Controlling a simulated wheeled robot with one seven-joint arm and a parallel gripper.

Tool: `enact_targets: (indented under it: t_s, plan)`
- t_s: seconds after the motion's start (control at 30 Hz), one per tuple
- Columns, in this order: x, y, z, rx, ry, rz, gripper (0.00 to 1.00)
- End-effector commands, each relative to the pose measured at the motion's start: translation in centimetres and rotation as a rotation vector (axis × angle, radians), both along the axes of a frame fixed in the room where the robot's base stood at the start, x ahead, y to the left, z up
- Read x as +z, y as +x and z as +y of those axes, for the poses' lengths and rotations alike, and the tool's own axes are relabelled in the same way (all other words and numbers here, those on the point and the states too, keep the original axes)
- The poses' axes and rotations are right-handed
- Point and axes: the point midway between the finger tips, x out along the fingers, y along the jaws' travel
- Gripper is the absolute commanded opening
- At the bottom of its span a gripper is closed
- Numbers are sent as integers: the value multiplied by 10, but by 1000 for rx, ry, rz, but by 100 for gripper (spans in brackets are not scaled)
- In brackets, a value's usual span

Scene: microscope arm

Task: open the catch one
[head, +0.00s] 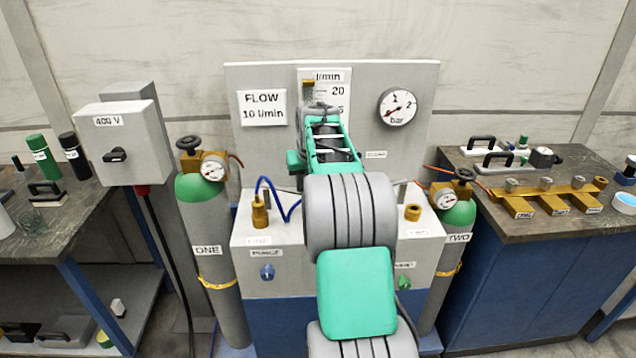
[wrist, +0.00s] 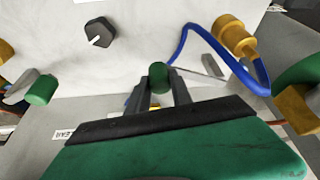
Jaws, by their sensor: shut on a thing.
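My gripper (wrist: 156,98) reaches toward the tall grey panel (head: 262,75). In the wrist view its two dark fingers are shut on a green, round-ended grip (wrist: 158,75). No readable label shows which catch this is, and its mount is hidden. In the head view my arm covers the middle of the panel and the hold. A brass fitting (head: 260,212) with a blue hose (head: 280,203) stands to the left on the light box; the fitting also shows in the wrist view (wrist: 232,32).
Gas cylinder ONE (head: 206,240) stands left of the light box and cylinder TWO (head: 456,222) right of it. A pressure gauge (head: 398,106) is on the panel's right. A 400 V switch box (head: 125,140) is at left. Side benches hold loose items.

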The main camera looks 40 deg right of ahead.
Motion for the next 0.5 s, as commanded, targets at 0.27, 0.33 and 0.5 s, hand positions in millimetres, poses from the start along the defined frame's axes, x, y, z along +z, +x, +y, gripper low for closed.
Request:
enact_targets:
  t_s: [0.27, 0.33, 0.5]
  plan:
    - [1, 3, 3, 16, -1, -3, 0]
    - [1, 3, 3, 15, -1, -4, 0]
    - [1, 3, 2, 13, -1, -3, 35]
